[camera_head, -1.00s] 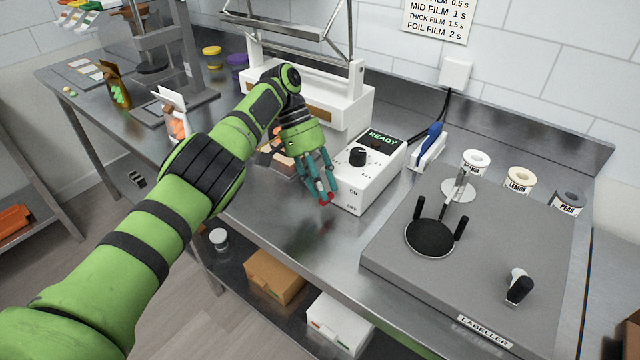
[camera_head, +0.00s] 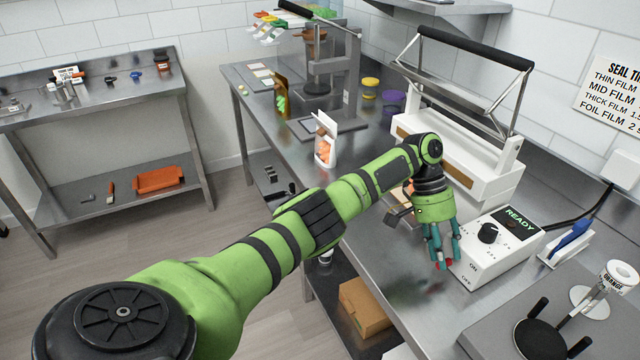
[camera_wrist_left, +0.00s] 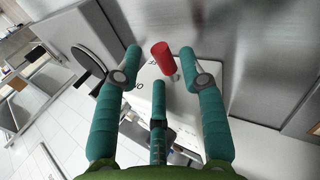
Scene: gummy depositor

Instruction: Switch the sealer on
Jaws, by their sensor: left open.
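The sealer (camera_head: 480,180) is a white bar machine with a raised black-topped handle, behind my left arm. Its white control box (camera_head: 505,245) has a black knob (camera_head: 488,233), a lit green READY display (camera_head: 520,218) and ON and OFF marks low on the front. My left gripper (camera_head: 443,262) points down at the box's front left end, its teal fingers open. A red cylindrical lever (camera_wrist_left: 163,58) stands between the spread fingers in the left wrist view, with no clear contact. In the head view the fingers partly hide it, and its position is unclear. My right gripper is out of view.
The labeller (camera_head: 550,335) is at the lower right, with a blue-handled tool (camera_head: 570,240) in a white holder behind it. A white pouch (camera_head: 325,140) stands on the bench left of the sealer. A cardboard box (camera_head: 365,308) sits on the shelf below.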

